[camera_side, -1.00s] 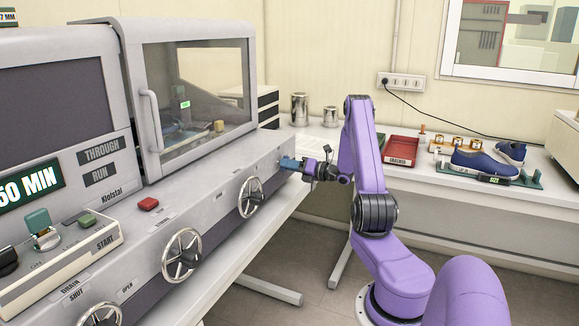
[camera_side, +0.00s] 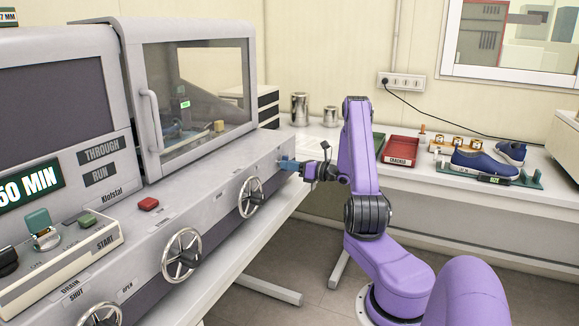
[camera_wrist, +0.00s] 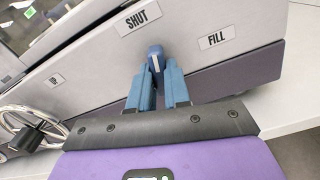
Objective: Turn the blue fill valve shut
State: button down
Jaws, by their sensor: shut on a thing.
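The blue fill valve (camera_wrist: 154,55) is a small dark blue knob with a white line, on the machine's front panel. In the wrist view it sits between the SHUT label (camera_wrist: 138,17) and the FILL label (camera_wrist: 216,39), and its white line runs roughly up the picture. My gripper (camera_wrist: 157,75) has its two blue fingers on either side of the knob, shut on it. In the side view my gripper (camera_side: 288,164) reaches the far right end of the panel; its fingers hide the valve there.
Spoked handwheels (camera_side: 182,254) stick out along the panel to the left of the valve. A bench behind my arm carries a red tray (camera_side: 401,150), steel cups (camera_side: 300,109) and a blue shoe (camera_side: 484,163).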

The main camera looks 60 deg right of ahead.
jog(key=shift+n, duration=1.5)
jog(key=shift+d, duration=0.1)
jog(key=c, duration=1.1)
grip_release()
jog(key=s, duration=1.7)
jog(key=shift+s, duration=0.25)
